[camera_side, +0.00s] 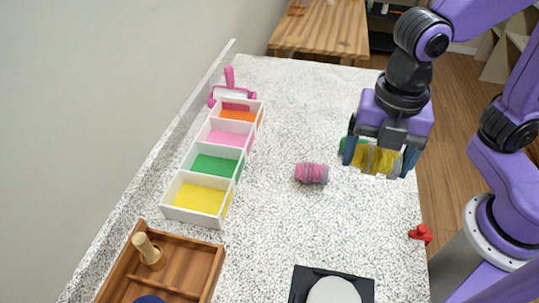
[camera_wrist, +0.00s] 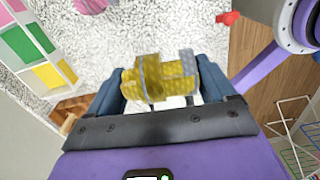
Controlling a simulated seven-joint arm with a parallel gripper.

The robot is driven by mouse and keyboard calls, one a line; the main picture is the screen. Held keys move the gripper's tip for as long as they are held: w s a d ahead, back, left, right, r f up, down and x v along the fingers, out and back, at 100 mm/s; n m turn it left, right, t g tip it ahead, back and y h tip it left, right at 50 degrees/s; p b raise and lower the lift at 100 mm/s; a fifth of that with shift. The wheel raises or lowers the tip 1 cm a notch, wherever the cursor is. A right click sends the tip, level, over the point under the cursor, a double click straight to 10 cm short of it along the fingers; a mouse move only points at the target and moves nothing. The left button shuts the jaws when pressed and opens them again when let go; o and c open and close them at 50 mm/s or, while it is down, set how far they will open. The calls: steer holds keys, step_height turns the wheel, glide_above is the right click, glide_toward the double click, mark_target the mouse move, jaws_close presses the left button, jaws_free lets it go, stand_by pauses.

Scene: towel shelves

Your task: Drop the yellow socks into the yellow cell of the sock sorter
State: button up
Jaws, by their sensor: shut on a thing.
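My gripper (camera_side: 378,164) is shut on the yellow socks (camera_side: 375,158), a rolled yellow pair with grey bands, held above the right part of the counter. In the wrist view the yellow socks (camera_wrist: 158,77) sit between the two fingers of my gripper (camera_wrist: 160,88). The white sock sorter (camera_side: 193,217) stands to the left, with orange, pink, green and yellow cells in a row. The yellow cell (camera_side: 200,197) is the nearest one, and nothing shows in it. It also shows in the wrist view (camera_wrist: 48,75) at the left.
Pink socks (camera_side: 311,173) lie on the counter between sorter and gripper. A wooden tray (camera_side: 213,272), a black mat with a white disc (camera_side: 335,291), a red object (camera_side: 420,234) and a pink roller (camera_side: 230,88) lie around.

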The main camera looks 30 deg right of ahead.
steer(key=w+a+f, duration=0.2)
steer(key=w+a, duration=1.9)
steer(key=a, duration=0.2)
step_height(320, 180, down, 6)
steer(key=shift+s+d, duration=0.15)
steer(key=shift+s, duration=0.05)
steer(key=shift+f, duration=0.1)
steer(key=o, duration=0.9)
steer(key=shift+c, duration=0.2)
step_height(320, 180, up, 18)
steer(key=shift+f, duration=0.25)
